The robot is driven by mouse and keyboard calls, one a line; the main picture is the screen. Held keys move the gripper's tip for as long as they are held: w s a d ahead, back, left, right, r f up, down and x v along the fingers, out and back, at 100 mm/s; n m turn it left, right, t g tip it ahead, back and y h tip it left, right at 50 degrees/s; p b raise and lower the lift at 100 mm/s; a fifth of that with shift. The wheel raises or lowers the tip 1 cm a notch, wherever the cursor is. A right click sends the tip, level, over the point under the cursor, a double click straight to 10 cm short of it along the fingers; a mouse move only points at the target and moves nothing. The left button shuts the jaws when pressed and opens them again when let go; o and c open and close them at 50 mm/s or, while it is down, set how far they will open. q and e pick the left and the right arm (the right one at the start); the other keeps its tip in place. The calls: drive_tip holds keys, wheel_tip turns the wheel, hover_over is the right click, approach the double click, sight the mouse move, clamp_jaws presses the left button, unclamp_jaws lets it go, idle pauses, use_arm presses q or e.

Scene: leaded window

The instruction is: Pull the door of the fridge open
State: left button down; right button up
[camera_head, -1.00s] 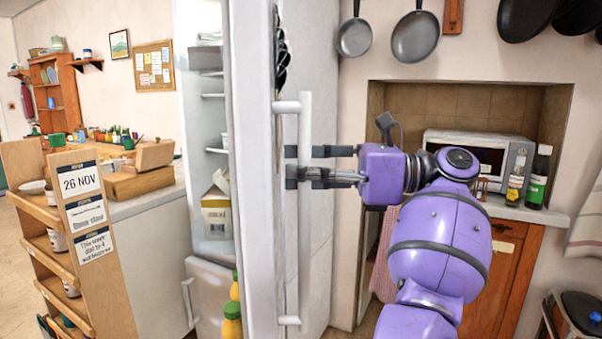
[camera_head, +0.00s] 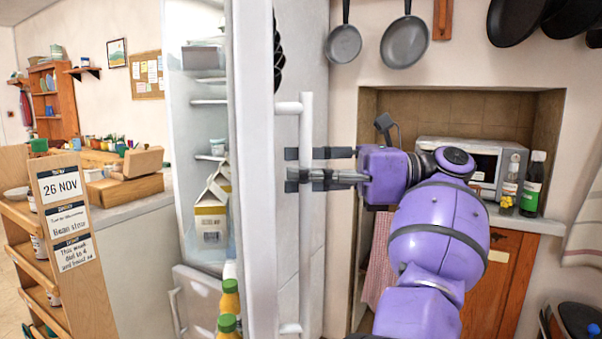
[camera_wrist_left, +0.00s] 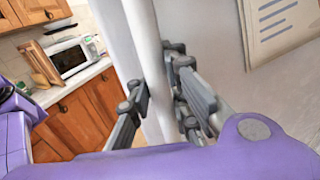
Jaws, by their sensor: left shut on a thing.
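The fridge door (camera_head: 252,150) is white and stands open, seen nearly edge-on in the head view. Its long upright white handle (camera_head: 306,235) is on the door's right-hand face. My left gripper (camera_head: 300,168) is shut on the handle, its dark fingers across the bar above mid-height. In the left wrist view the fingers lie on either side of the white bar (camera_wrist_left: 146,50). The fridge interior (camera_head: 195,130) shows left of the door, with shelves and cartons (camera_head: 210,222). Bottles with green caps (camera_head: 228,300) show low beside the door's inner side. My right gripper is not in view.
A wooden shelf unit with signs (camera_head: 62,215) and a counter (camera_head: 135,210) stand left of the fridge. At right, a microwave (camera_head: 470,160) and bottles (camera_head: 530,185) sit in an alcove. Pans (camera_head: 404,42) hang above. Papers (camera_wrist_left: 280,25) are on a pale surface in the wrist view.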

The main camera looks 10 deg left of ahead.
sight(303, 102)
use_arm(q)
drive_tip(key=shift+s+f, duration=0.1)
drive_tip(key=c, duration=1.6)
unclamp_jaws()
drive_tip(key=shift+s+d, duration=0.1)
drive_tip(key=shift+d, duration=0.05)
drive_tip(key=shift+c, duration=0.2)
wheel_tip(303, 102, up, 10)
drive_tip(key=shift+r, duration=0.1)
